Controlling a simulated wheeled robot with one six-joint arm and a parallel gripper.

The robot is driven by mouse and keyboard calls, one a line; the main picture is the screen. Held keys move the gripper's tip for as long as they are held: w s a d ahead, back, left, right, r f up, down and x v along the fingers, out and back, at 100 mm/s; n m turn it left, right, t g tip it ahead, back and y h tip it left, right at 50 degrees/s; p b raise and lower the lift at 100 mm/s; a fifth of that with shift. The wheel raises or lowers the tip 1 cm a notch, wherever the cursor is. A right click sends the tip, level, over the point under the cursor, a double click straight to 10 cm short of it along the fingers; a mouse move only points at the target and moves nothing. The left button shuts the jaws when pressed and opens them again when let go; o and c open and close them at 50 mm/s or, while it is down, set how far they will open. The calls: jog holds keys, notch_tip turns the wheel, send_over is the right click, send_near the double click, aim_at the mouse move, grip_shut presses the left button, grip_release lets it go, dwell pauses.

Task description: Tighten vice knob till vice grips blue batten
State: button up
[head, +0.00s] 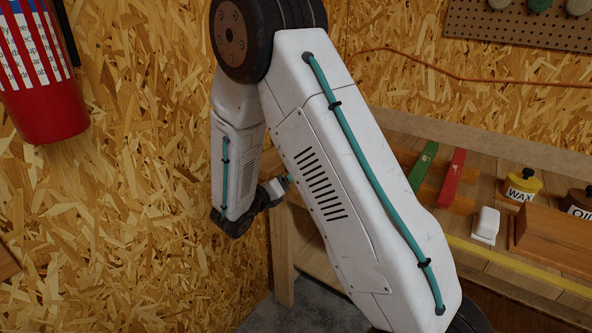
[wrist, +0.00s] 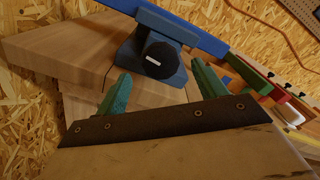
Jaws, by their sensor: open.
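In the wrist view the blue vice (wrist: 128,62) stands on the plank bench, with its round black knob (wrist: 161,61) facing me. I see no finger touching the knob. In the head view my arm hides the vice, the batten and most of my gripper.
Green (head: 423,167) and red (head: 452,178) bars lie on the bench. To their right are a white block (head: 486,225), a wax jar (head: 523,186), an oil jar (head: 580,202) and a wooden box (head: 553,240). The chipboard wall (head: 130,170) is close on the left.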

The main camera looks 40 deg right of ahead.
jog(key=x, duration=0.5)
jog(key=shift+d, duration=0.1)
jog(key=c, duration=1)
jog(key=shift+o, duration=0.2)
jog(key=shift+m, duration=0.3)
jog(key=m, duration=0.5)
jog(key=shift+m, duration=0.3)
jog(key=m, duration=0.6)
jog(key=shift+s+m, duration=0.1)
jog(key=shift+m, duration=0.2)
